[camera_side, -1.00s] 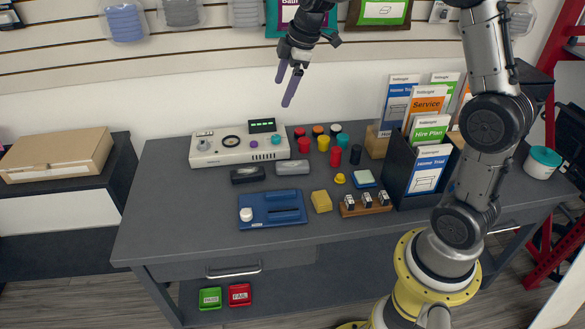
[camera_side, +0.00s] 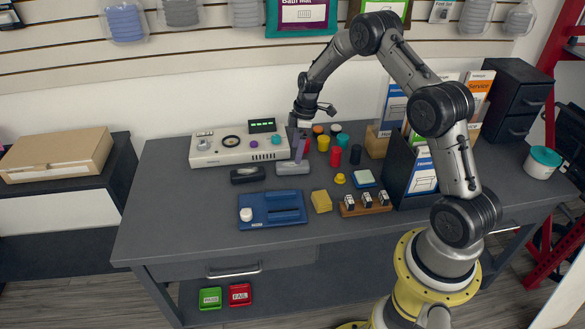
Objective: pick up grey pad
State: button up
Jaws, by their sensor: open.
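The grey pad (camera_side: 291,169) lies flat on the dark table, in front of the right end of the white test box. A similar dark pad (camera_side: 247,175) lies just left of it. My gripper (camera_side: 300,158) points down with its purple fingers at the far right edge of the grey pad in this view. The fingers are open, seen nearly edge-on, with nothing visible between them. I cannot tell the exact height of the fingertips above the pad or whether they touch it.
The white test box (camera_side: 240,146) stands behind the pads. Several coloured caps, including a red one (camera_side: 335,157), stand to the right. A blue tray (camera_side: 272,210) and a yellow sponge (camera_side: 321,201) are in front. The left part of the table is clear.

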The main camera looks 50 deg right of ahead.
aim_at(293, 164)
jog(key=shift+w+a+f, duration=0.1)
jog(key=shift+w+f, duration=0.1)
jog(key=shift+f, duration=0.8)
jog(key=shift+w+a+f, duration=0.15)
jog(key=shift+f, duration=0.9)
jog(key=shift+w+a+f, duration=0.1)
jog(key=shift+w+f, duration=0.1)
jog(key=shift+f, duration=0.8)
grip_shut()
jog(key=shift+r, duration=0.15)
